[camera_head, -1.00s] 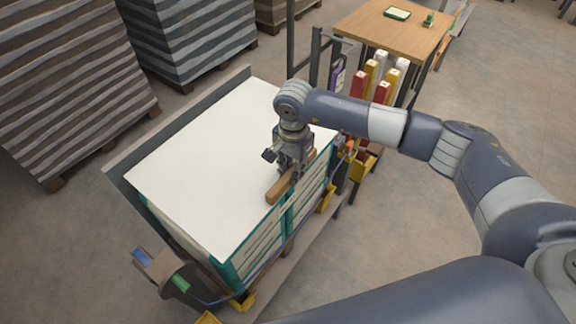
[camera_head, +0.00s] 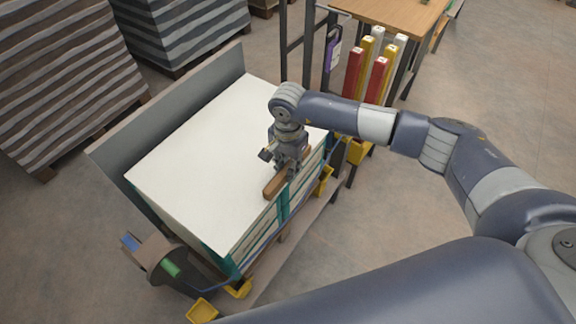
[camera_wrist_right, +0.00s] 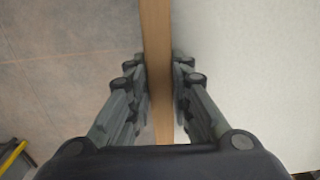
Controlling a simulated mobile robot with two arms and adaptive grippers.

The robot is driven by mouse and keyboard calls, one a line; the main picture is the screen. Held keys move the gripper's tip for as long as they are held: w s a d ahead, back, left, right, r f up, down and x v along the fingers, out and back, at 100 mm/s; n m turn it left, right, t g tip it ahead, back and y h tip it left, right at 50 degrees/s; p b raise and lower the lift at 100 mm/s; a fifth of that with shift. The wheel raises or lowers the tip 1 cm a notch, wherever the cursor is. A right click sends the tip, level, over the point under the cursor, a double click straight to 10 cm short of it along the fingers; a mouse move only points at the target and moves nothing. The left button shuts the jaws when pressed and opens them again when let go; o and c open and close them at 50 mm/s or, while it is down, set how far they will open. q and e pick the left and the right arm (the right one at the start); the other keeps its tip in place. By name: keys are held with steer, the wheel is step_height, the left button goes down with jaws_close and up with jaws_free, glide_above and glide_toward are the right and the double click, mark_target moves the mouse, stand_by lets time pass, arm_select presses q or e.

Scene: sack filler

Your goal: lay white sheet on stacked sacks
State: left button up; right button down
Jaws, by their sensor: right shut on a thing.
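The white sheet (camera_head: 205,150) lies flat over the top of the stacked sacks (camera_head: 262,232), whose white and teal sides show below its near right edge. A wooden bar (camera_head: 276,188) runs along that edge of the sheet. My right gripper (camera_head: 285,172) is shut on the wooden bar from above. In the right wrist view the fingers (camera_wrist_right: 160,85) stand on both sides of the bar (camera_wrist_right: 157,35), with the sheet (camera_wrist_right: 245,60) to its right and floor to its left. My left gripper is not in view.
A grey upright panel (camera_head: 165,110) stands behind the stack. A strap reel (camera_head: 160,262) and yellow corner pieces (camera_head: 202,311) are at the near end. A rack of coloured posts (camera_head: 378,70), a wooden table (camera_head: 400,14) and loaded pallets (camera_head: 62,80) stand farther back.

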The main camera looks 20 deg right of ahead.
steer(key=shift+s, duration=0.1)
steer(key=c, duration=1.4)
jaws_free()
steer(key=shift+o, duration=0.2)
step_height(320, 180, up, 12)
